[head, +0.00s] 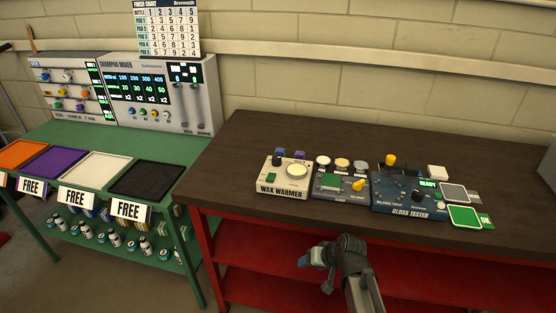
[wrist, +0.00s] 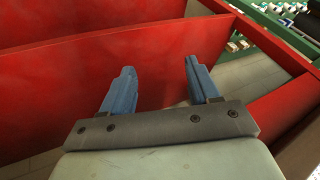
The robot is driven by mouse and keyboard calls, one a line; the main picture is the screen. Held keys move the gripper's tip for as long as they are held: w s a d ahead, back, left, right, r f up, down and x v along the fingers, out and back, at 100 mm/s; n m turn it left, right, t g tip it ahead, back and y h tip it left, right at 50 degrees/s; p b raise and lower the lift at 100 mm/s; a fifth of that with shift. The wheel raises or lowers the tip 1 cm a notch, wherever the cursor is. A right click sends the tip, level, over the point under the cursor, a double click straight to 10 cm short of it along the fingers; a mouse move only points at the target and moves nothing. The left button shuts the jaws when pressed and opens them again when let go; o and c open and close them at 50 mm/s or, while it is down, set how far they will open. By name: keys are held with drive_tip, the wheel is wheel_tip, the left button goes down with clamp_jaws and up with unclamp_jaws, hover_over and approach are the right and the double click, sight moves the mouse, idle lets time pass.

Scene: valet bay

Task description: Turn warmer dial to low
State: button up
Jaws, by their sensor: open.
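The wax warmer (head: 284,178) is a cream box with a "WAX WARMER" label, on the dark bench top in the head view. A dark blue knob (head: 280,155) and a purple part (head: 300,157) stand at its back edge, and a round cream disc (head: 296,171) sits on top. I cannot tell which part is the dial or read its setting. My gripper (head: 318,262) is in front of the bench, below the top and apart from the warmer. In the wrist view its blue fingers (wrist: 160,85) are spread and empty, facing the red shelving. The warmer is not in the wrist view.
Right of the warmer stand a clamp unit (head: 341,186) and a gloss tester (head: 409,195). Green and grey pads lie at the right. The bench's red shelves (head: 250,257) are close to my arm. The bench top left of and behind the warmer is clear.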

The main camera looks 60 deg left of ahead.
drive_tip(key=s+a+r+n+g+y, duration=0.2)
drive_tip(key=s+a+r+n+y, duration=0.1)
drive_tip(key=s+a+r, duration=1)
drive_tip(key=shift+m+h, duration=0.4)
drive_tip(key=shift+m, duration=0.5)
drive_tip(key=a+r, duration=0.6)
drive_tip(key=r, duration=0.1)
drive_tip(key=a+r, duration=0.2)
drive_tip(key=r, duration=0.2)
drive_tip(key=shift+s+a+r, duration=0.2)
drive_tip(key=shift+a, duration=0.2)
drive_tip(key=w+a+r+m+t+h, duration=0.1)
drive_tip(key=w+a+r+m+h, duration=0.2)
drive_tip(key=w+m, duration=0.15)
drive_tip(key=m+t+h, duration=0.2)
drive_tip(key=m+h, duration=0.3)
drive_tip(key=m, duration=0.5)
approach(277, 158)
wheel_tip(277, 158, down, 9)
drive_tip(key=shift+s+a, duration=0.15)
drive_tip(key=c, duration=1)
